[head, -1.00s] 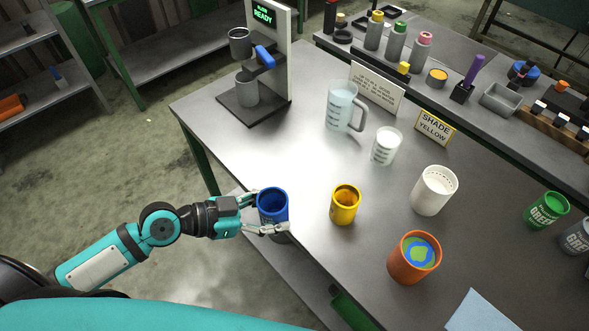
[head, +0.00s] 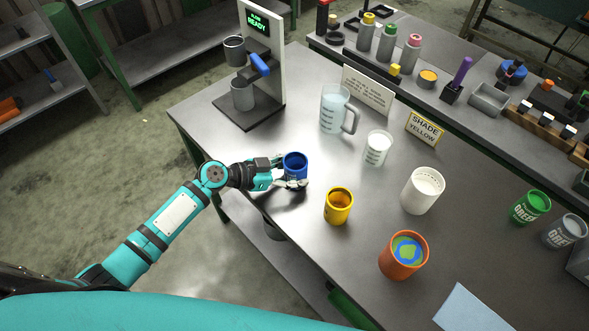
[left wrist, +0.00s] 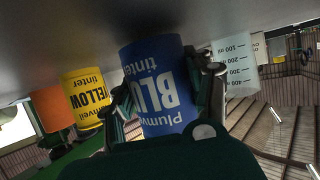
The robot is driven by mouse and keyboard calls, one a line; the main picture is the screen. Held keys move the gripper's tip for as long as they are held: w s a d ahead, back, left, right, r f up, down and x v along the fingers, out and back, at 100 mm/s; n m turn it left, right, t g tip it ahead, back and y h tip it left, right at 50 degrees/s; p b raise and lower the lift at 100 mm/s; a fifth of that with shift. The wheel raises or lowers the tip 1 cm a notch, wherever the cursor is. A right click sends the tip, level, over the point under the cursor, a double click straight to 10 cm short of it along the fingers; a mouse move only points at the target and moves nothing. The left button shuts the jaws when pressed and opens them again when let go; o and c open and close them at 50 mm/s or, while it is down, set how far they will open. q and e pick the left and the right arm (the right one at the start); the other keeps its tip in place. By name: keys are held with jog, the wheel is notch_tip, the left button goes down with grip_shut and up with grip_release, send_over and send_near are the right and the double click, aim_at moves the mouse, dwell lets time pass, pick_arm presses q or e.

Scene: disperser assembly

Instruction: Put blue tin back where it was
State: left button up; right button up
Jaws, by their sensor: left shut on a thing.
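The blue tin (head: 296,163) is an open-topped can over the near left part of the metal table. In the left wrist view the blue tin (left wrist: 158,85) shows "BLU" and "tinter" lettering, upside down in the picture. My left gripper (head: 290,179) is shut on its sides; its fingers also show in the left wrist view (left wrist: 165,103). The tin looks about upright. I cannot tell whether its base touches the table. The yellow tin (head: 339,206) stands to its right and nearer. My right gripper is not in view.
A dispenser machine (head: 262,70) stands at the back left. Green (head: 530,207) and grey tins (head: 566,231) are far right. Bare table lies left of the jug.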

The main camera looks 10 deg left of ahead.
pick_arm(q)
jog(key=shift+f, duration=0.15)
jog(key=shift+f, duration=0.1)
jog(key=shift+f+b, duration=0.1)
jog(key=shift+b, duration=0.2)
jog(key=o, duration=1.4)
jog(key=shift+c, duration=0.2)
jog(key=shift+r+p, duration=0.35)
jog(key=shift+p, duration=0.05)
jog(key=b+v, duration=0.1)
jog(key=v, duration=0.2)
jog(key=b+v, duration=0.1)
jog(key=v, duration=0.3)
jog(key=b+v, duration=0.1)
jog(key=v, duration=0.2)
jog(key=shift+s+a+f, duration=0.2)
jog(key=shift+s+a, duration=0.1)
jog(key=shift+s+a+r+b, duration=0.3)
jog(key=shift+a+r+b, duration=0.05)
jog(key=shift+a+r, duration=0.1)
